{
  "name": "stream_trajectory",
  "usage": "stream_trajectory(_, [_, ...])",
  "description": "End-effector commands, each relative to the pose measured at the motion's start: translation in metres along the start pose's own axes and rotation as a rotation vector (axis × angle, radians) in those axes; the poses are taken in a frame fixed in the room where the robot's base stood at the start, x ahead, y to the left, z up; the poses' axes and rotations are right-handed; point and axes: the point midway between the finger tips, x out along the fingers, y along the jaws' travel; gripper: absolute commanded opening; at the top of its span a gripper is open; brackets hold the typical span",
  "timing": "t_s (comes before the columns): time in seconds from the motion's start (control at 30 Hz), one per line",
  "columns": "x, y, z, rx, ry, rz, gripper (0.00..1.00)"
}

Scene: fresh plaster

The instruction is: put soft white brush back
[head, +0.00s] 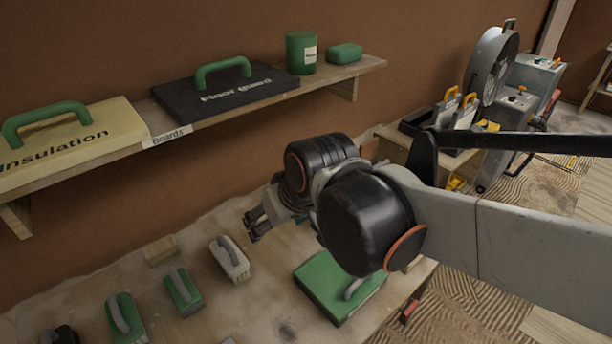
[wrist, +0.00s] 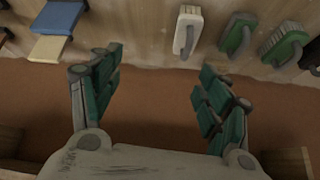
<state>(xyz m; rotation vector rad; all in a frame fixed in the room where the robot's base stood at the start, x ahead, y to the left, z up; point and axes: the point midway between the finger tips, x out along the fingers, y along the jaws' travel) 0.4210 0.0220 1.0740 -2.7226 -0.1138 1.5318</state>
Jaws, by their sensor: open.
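The white brush (head: 232,262), a pale block with a grey handle, lies on the workbench (head: 262,292) in the head view. It also shows near the top of the wrist view (wrist: 187,30), handle towards the camera. My gripper (head: 256,222) is open and empty, above the bench and to the upper right of the brush in the head view. In the wrist view my gripper (wrist: 160,75) has its green-padded fingers spread wide, and the brush lies beyond them, apart from both.
Green brushes (head: 183,290) (head: 125,316) lie left of the white one. A large green block with a handle (head: 330,292) lies to the right.

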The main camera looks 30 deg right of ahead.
Motion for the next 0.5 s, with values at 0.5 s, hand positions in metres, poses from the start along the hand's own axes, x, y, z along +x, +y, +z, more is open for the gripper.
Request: stream_trajectory(0.5, [-0.041, 0.019, 0.041, 0.02, 0.075, 0.073, 0.7])
